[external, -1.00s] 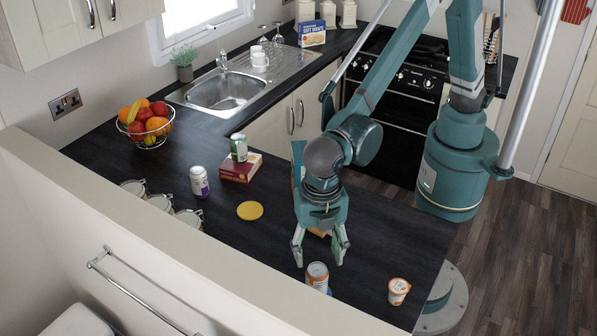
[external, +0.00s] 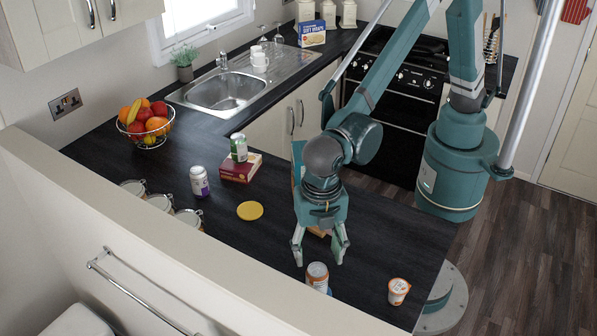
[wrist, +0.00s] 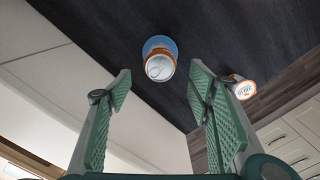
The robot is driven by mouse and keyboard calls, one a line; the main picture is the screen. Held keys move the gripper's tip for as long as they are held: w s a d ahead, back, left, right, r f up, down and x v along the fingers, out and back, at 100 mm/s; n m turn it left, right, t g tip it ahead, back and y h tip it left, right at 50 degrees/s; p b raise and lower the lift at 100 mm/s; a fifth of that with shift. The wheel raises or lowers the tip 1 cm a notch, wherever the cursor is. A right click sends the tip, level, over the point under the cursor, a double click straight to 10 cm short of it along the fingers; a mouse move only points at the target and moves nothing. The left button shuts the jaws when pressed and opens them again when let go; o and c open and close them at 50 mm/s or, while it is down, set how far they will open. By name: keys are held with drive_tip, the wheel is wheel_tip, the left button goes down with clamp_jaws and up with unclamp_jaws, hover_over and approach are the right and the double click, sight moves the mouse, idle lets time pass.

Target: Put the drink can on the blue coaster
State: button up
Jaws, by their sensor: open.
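A drink can (external: 317,273) with a silver top and orange-and-white side stands upright near the counter's front edge. In the wrist view the can (wrist: 160,67) appears to stand on the blue coaster (wrist: 158,42), which shows around its far side. A sliver of the coaster (external: 330,291) shows beside the can's base in the external view; the rest is hidden. My gripper (external: 319,256) is open and empty, with its fingers pointing down just behind the can in the picture. In the wrist view the can lies beyond and between the fingertips (wrist: 160,84), apart from both.
An orange-and-white cup (external: 398,291) stands to the right. A yellow disc (external: 250,211), a purple-and-white can (external: 199,182) and a red box (external: 241,168) with a green can (external: 239,148) on it are to the left. A low wall (external: 150,230) borders the counter.

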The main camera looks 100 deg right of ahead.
drive_tip(key=s+d+r+m+t, duration=0.1)
drive_tip(key=s+d+r+m, duration=0.2)
drive_tip(key=d+r, duration=0.5)
drive_tip(key=s+d+r+m+t+y, duration=0.1)
drive_tip(key=s+d+r+m, duration=0.25)
drive_tip(key=d, duration=0.75)
drive_tip(key=s+d+r+m+t, duration=0.1)
drive_tip(key=s+d+r+m, duration=0.15)
drive_tip(key=d+r, duration=0.55)
drive_tip(key=s+d+f+m+t, duration=0.1)
drive_tip(key=s+d+m, duration=0.3)
drive_tip(key=s+d, duration=0.6)
drive_tip(key=s+d+f+m+t+h, duration=0.1)
drive_tip(key=s+d+m, duration=0.4)
drive_tip(key=s+d, duration=0.5)
drive_tip(key=shift+s+d+f+t, duration=0.4)
drive_tip(key=shift+d+f+t, duration=0.3)
drive_tip(key=shift+t, duration=0.4)
drive_tip(key=shift+a+f, duration=0.1)
